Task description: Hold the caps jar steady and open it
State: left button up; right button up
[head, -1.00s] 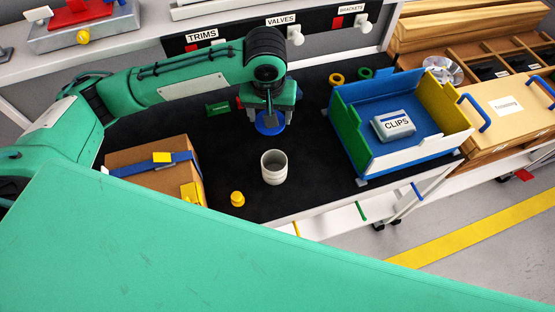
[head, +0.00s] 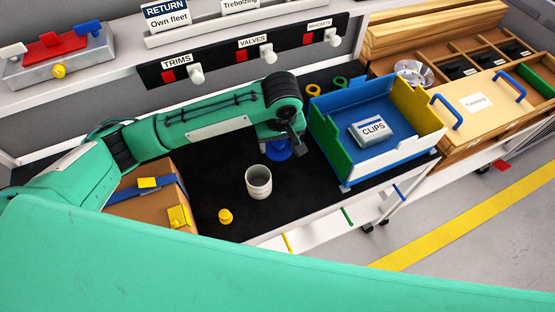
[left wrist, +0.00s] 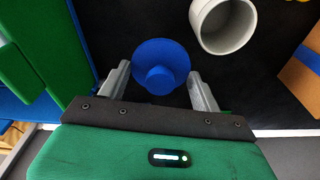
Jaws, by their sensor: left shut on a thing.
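The jar (head: 258,182) is a pale grey cylinder standing upright with its top open on the black mat; it also shows in the left wrist view (left wrist: 224,25). A round blue lid with a knob (head: 279,150) is apart from the jar, behind it and to its right. My left gripper (left wrist: 161,86) is shut on the blue lid (left wrist: 162,55), with one finger on each side. In the head view my left wrist partly hides the lid and fingers. My right gripper is not in view.
A blue, green, yellow and white bin (head: 400,155) holding a CLIPS box (head: 370,130) stands close right of my left gripper. A cardboard box (head: 150,207) is at the left. A small yellow piece (head: 225,216) lies near the jar. Bare mat (head: 225,160) lies left of the jar.

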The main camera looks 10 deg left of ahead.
aim_at(279, 150)
pick_arm(q)
notch_tip(279, 150, down, 4)
jog(key=shift+f, duration=2.45)
jog(key=o, duration=1.1)
jog(key=shift+f, duration=0.1)
